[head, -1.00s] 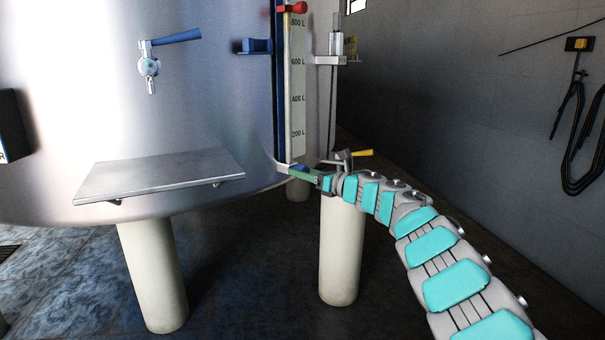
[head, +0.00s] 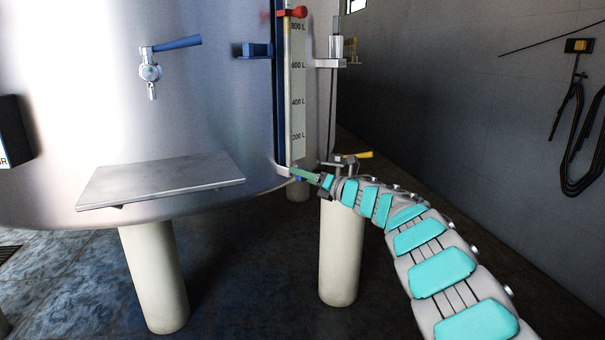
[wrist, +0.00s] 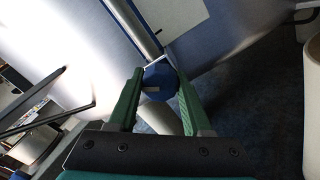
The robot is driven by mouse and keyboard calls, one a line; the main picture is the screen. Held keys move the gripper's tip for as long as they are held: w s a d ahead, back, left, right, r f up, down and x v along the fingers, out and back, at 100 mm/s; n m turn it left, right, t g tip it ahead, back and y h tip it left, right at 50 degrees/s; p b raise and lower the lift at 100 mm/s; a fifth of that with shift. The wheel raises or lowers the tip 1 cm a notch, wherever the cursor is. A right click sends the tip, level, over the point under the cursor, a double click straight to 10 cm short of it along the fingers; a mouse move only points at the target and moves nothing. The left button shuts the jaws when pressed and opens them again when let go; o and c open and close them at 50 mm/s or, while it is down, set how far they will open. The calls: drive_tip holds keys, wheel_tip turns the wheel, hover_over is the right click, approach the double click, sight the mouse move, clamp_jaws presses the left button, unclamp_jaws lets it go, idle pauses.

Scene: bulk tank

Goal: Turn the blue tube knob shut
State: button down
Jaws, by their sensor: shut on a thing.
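The blue tube knob (wrist: 158,76) sits at the lower end of a gauge tube on the tank, seen in the middle of the wrist view. A short light mark shows on its face. My gripper (wrist: 157,80) has its two green fingers on either side of the knob, shut on it. In the head view my gripper (head: 300,173) reaches the foot of the level gauge (head: 298,100). There the fingers hide most of the knob.
A blue-handled tap (head: 150,70) and a metal shelf (head: 160,182) are on the tank front to the left. A yellow-handled valve (head: 352,156) is close to the right of my wrist. A pale tank leg (head: 341,255) stands below my arm.

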drive_tip(key=m+p, duration=0.1)
drive_tip(key=m, duration=0.2)
drive_tip(key=shift+r+p, duration=0.2)
drive_tip(key=shift+p, duration=0.1)
drive_tip(key=m+p, duration=0.4)
drive_tip(key=m, duration=0.1)
drive_tip(key=shift+r+m, duration=0.15)
drive_tip(key=shift+m, duration=0.15)
drive_tip(key=shift+m+t+p, duration=0.3)
drive_tip(key=shift+m+p, duration=1.15)
drive_tip(key=shift+m, duration=0.45)
drive_tip(key=shift+f, duration=0.2)
drive_tip(key=shift+c, duration=1.8)
unclamp_jaws()
